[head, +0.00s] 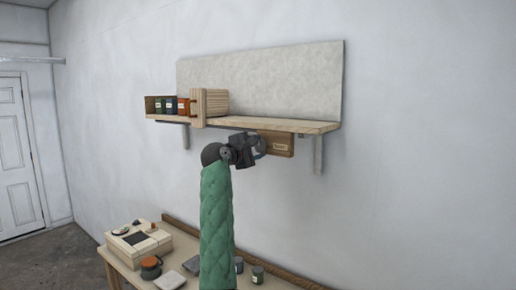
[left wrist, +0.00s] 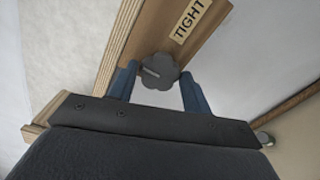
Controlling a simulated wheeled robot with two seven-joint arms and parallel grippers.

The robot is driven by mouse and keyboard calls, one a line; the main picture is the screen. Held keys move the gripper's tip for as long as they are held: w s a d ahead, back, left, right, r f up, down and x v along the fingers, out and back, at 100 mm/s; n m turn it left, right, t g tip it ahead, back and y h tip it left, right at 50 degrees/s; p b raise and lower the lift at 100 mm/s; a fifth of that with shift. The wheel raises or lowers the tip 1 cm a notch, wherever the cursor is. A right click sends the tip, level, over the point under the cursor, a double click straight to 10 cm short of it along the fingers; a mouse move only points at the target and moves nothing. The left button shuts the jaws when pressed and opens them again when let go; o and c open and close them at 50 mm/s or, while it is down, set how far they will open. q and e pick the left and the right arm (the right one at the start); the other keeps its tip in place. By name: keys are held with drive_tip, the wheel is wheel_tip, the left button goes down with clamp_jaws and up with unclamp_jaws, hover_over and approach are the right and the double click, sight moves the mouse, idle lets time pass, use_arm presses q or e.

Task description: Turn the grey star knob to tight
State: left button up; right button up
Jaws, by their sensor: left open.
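The grey star knob (left wrist: 159,71) sits on a wooden block (left wrist: 150,32) that bears a "TIGHT" label (left wrist: 190,20). A pale line marks the knob's face and points to the left in the left wrist view. My left gripper (left wrist: 160,88) is open, with one blue finger on each side of the knob. I cannot tell whether the fingers touch it. In the head view my left gripper (head: 258,148) is under the shelf, beside the labelled block (head: 281,145), and it hides the knob. My right gripper is not in view.
The wall shelf (head: 290,125) is just above my left gripper and carries small jars (head: 171,106) and a wooden box (head: 213,102). A bracket (head: 318,153) hangs at its right. Below, a workbench (head: 130,268) holds several items.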

use_arm(q)
drive_tip(key=shift+w+d, duration=0.25)
drive_tip(key=shift+w, duration=0.15)
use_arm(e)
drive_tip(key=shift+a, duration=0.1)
